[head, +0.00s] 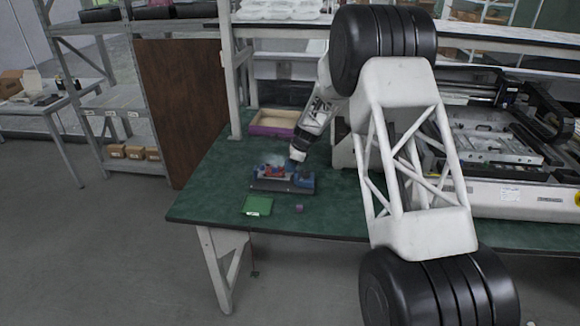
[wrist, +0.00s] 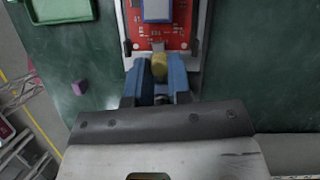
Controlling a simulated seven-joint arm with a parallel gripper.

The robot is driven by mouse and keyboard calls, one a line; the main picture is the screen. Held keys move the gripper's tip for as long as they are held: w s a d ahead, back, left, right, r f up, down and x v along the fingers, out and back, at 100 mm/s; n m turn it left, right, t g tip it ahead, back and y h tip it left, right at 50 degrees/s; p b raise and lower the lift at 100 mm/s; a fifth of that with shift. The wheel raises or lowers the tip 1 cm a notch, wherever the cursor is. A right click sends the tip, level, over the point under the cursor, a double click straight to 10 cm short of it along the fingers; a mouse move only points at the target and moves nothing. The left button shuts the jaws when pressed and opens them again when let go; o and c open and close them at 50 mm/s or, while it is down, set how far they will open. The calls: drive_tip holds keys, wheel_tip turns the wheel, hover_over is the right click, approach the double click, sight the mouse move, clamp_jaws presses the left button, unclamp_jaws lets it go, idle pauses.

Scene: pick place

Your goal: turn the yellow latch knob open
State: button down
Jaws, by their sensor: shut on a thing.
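The yellow latch knob (wrist: 159,66) shows in the wrist view between the two blue fingertips of my gripper (wrist: 157,78). The gripper is shut on the knob, and the fingers hide its sides. The knob sits at the near edge of a red circuit board (wrist: 160,22) with a blue-grey block on it, held in a dark fixture (wrist: 197,47). In the head view the fixture (head: 268,185) stands on the green table, and my gripper (head: 297,162) reaches down to its right end. The knob cannot be made out in the head view.
A green tray (head: 257,206) and a small purple block (head: 299,208) lie in front of the fixture. An open purple-edged box (head: 273,123) stands behind it. A large machine (head: 500,150) fills the table's right side. The table's left front is clear.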

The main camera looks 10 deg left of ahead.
drive_tip(key=shift+n+g, duration=0.3)
drive_tip(key=shift+n, duration=0.5)
drive_tip(key=c, duration=1.1)
unclamp_jaws()
drive_tip(key=shift+o, duration=0.2)
drive_tip(key=shift+r, duration=0.15)
drive_tip(key=shift+v, duration=3.8)
drive_tip(key=shift+c, duration=0.9)
drive_tip(key=shift+a, duration=0.1)
drive_tip(key=shift+c, duration=0.5)
